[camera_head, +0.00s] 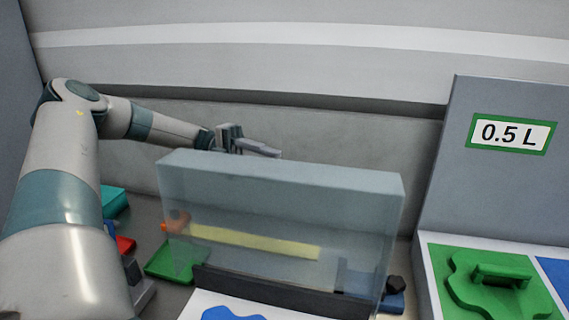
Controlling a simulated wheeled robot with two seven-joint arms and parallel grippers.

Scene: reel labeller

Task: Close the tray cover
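The tray cover (290,190) is a translucent grey, box-like panel in the middle of the head view. It stands upright above a dark strip at its lower edge. My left gripper (262,149) is behind the cover, just above the left part of its top edge in the picture. I cannot tell whether it touches the cover. Its fingers overlap from this angle, so their opening is unclear, and I see nothing held. My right gripper is out of view.
A yellow strip (255,242) shows through the cover. A white surface with a blue shape (232,314) lies in front. Green (165,262) and red (125,244) parts sit at left. At right stands a grey unit labelled "0.5 L" (511,134) with a green piece (490,290).

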